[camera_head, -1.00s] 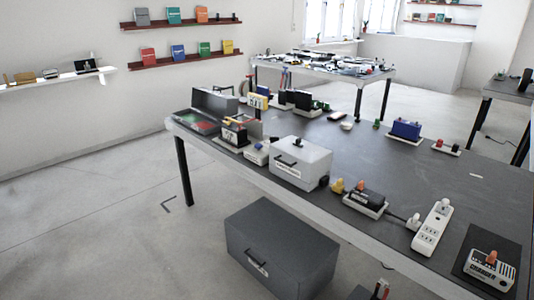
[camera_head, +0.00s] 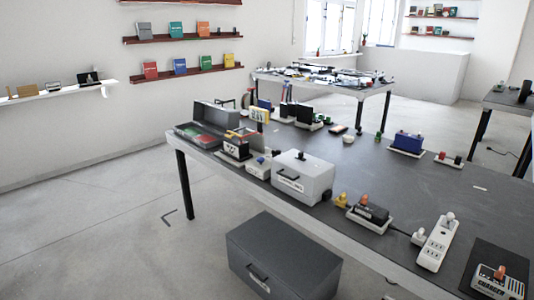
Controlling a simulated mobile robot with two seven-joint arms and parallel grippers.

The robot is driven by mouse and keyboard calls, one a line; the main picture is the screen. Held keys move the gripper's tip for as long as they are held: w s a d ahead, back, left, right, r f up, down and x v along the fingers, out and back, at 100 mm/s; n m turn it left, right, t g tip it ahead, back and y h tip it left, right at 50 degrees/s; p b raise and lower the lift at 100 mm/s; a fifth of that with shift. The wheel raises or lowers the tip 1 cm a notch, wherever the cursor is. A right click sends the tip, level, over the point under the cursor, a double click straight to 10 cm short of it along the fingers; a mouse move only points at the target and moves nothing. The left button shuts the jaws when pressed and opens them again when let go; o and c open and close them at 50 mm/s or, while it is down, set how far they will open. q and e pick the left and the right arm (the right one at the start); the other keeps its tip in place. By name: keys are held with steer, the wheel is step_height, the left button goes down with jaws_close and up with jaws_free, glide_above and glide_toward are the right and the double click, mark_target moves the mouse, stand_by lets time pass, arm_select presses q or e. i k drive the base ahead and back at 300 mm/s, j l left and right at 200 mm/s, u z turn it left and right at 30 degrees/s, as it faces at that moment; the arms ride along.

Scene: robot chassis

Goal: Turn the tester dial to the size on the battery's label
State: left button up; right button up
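No gripper of mine shows clearly. I cannot pick out the tester or its dial for certain. A small white device (camera_head: 258,166) and a dark device with a yellow top (camera_head: 236,147) stand near the table's left front edge. A grey case (camera_head: 303,178) with a dark knob on top and a front label stands right of them. A black block (camera_head: 371,212) sits on a white base with an orange piece on top. A blue block (camera_head: 407,142) stands farther back. No battery can be told for sure, and no size label is readable.
A long dark table (camera_head: 350,165) runs from left to lower right. On it are an open grey box (camera_head: 215,116), a white power strip (camera_head: 437,244) and a charger (camera_head: 498,281). A dark chest (camera_head: 285,255) stands on the floor in front. Open floor lies at left.

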mark_target(275, 152)
steer(key=i+j, duration=0.1)
steer(key=j, duration=0.25)
steer(key=i+j, duration=0.15)
steer(key=j, duration=0.2)
steer(key=i+j, duration=0.1)
steer(key=j, duration=0.25)
steer(key=z, duration=0.6)
steer(key=i+j+z, duration=0.2)
steer(key=z, duration=0.15)
steer(key=i+j+z, duration=0.1)
steer(key=j+z, duration=0.25)
steer(key=i+j+z, duration=0.1)
steer(key=j+z, duration=0.2)
steer(key=i+j+z, duration=0.2)
steer(key=j, duration=0.35)
steer(key=j+z, duration=0.15)
steer(key=j, duration=0.4)
